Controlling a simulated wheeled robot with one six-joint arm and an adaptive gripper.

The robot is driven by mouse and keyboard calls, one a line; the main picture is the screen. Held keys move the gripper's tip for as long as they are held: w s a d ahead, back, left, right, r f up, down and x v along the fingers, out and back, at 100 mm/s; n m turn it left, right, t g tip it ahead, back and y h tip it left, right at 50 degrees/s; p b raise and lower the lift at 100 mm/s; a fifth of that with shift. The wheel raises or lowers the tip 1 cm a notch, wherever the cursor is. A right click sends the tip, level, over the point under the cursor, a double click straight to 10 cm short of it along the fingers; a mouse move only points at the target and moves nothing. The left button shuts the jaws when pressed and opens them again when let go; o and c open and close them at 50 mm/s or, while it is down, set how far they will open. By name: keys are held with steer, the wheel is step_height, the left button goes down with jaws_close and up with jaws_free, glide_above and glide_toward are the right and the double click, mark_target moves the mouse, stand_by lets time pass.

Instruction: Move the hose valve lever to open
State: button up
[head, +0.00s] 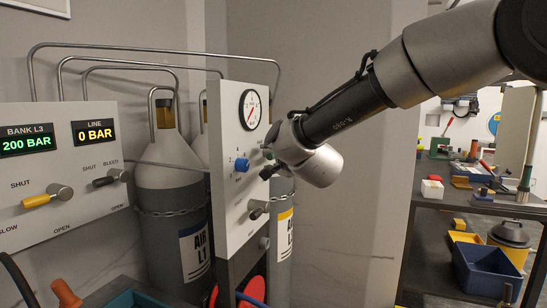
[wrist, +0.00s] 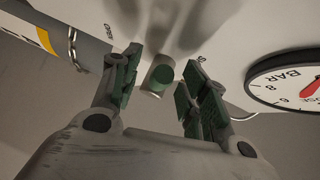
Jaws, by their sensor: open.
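In the wrist view, a short stub with a green end (wrist: 162,74), which looks like the hose valve lever, points at the camera from the pale panel. My gripper (wrist: 160,78) is open, with one green-padded finger on each side of the stub and a visible gap to both. In the head view my gripper (head: 268,160) is at the face of the upright panel (head: 226,190), below the round gauge (head: 250,109). It mostly hides the green-ended lever there. Small labels sit on both sides of the stub in the wrist view, hard to read.
The left panel (head: 90,145) carries a yellow lever (head: 48,197) and a black lever (head: 110,178). Gas cylinders (head: 172,190) stand behind. A cluttered bench is at right.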

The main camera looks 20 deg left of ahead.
steer(key=shift+w+a, duration=0.3)
steer(key=shift+w, duration=0.1)
jaws_close()
steer(key=shift+f, duration=0.1)
